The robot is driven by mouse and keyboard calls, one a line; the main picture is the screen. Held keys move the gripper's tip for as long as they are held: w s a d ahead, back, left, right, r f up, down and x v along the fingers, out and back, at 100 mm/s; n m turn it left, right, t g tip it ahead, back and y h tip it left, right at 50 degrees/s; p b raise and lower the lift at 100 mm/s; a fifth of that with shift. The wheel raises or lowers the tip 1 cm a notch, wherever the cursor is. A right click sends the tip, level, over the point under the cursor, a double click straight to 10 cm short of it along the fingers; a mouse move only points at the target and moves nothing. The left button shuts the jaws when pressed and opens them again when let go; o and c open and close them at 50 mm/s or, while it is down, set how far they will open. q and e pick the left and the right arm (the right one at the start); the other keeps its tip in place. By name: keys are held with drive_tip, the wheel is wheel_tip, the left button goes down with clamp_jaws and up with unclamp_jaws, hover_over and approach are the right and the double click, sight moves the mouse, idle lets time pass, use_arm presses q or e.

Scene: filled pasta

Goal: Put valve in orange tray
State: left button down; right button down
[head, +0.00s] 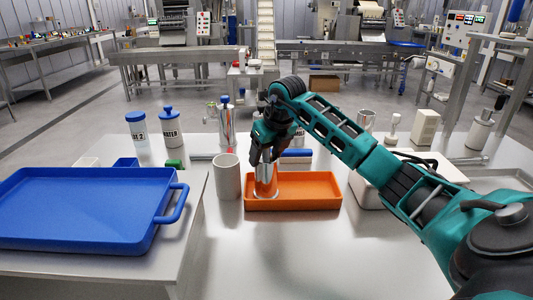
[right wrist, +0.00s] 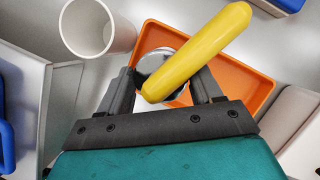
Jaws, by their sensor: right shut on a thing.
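The orange tray (head: 315,203) lies on the light table in front of me; its rim also shows in the right wrist view (right wrist: 262,100). My right gripper (head: 265,157) is over the tray's left part, pointing down, shut on the valve (head: 266,182). The valve has a shiny silver body in the head view. In the right wrist view its long yellow handle (right wrist: 200,50) lies across the jaws (right wrist: 165,82), with the silver body under it. The valve's lower end is within the tray's outline; I cannot tell whether it touches the floor. My left gripper is out of view.
A white cup-like cylinder (head: 227,176) stands close to the tray's left end. A blue tray (head: 85,205) lies on the left. Bottles (head: 170,127) and a silver canister (head: 226,125) stand behind. A white box (head: 370,190) is at the right. The table front is clear.

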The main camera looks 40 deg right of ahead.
drive_tip(key=shift+f, duration=0.15)
drive_tip(key=shift+c, duration=0.9)
unclamp_jaws()
drive_tip(key=shift+r, duration=0.3)
use_arm(q)
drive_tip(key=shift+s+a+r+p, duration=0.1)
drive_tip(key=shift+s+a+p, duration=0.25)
drive_tip(key=shift+p, duration=0.4)
use_arm(e)
drive_tip(key=v, duration=1.1)
drive_tip(key=shift+s+r, duration=0.15)
drive_tip(key=shift+r, duration=0.25)
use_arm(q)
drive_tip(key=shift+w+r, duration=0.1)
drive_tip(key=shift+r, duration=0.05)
